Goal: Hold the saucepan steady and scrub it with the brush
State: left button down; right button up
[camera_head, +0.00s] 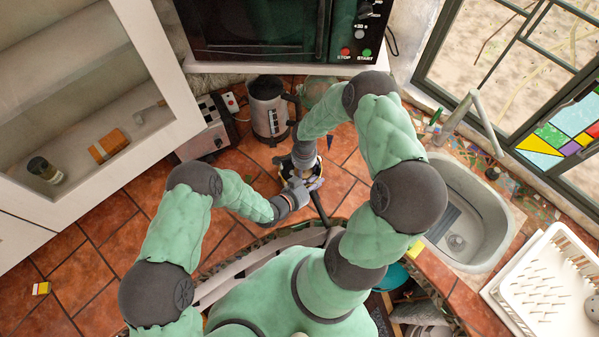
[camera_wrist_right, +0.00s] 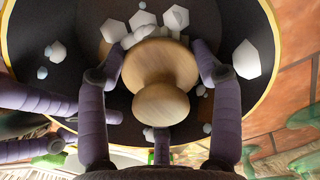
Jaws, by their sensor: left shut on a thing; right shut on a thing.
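The saucepan (camera_wrist_right: 85,45) has a dark inside and a gold rim, with white and pale blue bits scattered in it. In the head view it sits on the tiled counter, mostly covered by my grippers, with its dark handle (camera_head: 319,207) pointing towards me. My left gripper (camera_head: 299,186) is shut on the saucepan's side; in the right wrist view one finger lies inside the wall and one outside. My right gripper (camera_head: 304,160) is over the pan, shut on the brush's rounded wooden knob (camera_wrist_right: 160,85).
A kettle (camera_head: 267,108) and a toaster (camera_head: 208,130) stand behind and left of the pan. A microwave (camera_head: 270,28) is at the back. The sink (camera_head: 465,225) and a white dish rack (camera_head: 550,285) are on the right. The counter's left part is largely clear.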

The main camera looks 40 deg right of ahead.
pick_arm(q)
jog(key=shift+w+d+r, duration=0.1)
jog(key=shift+w+r, duration=0.1)
jog(key=shift+r, duration=0.05)
pick_arm(e)
jog(key=shift+s+d+f, duration=0.15)
pick_arm(q)
jog(key=shift+d, duration=0.1)
pick_arm(e)
jog(key=shift+s+a, duration=0.15)
jog(key=shift+a, duration=0.95)
jog(key=shift+s+a, duration=0.15)
jog(key=shift+a, duration=0.9)
jog(key=shift+w+d+r, duration=0.15)
jog(key=shift+w+d, duration=0.1)
jog(key=shift+d, duration=0.8)
jog(key=shift+w+d+r, duration=0.1)
jog(key=shift+w+d, duration=0.1)
jog(key=shift+d, duration=0.85)
pick_arm(q)
jog(key=shift+f, duration=0.1)
pick_arm(e)
jog(key=shift+r, duration=0.15)
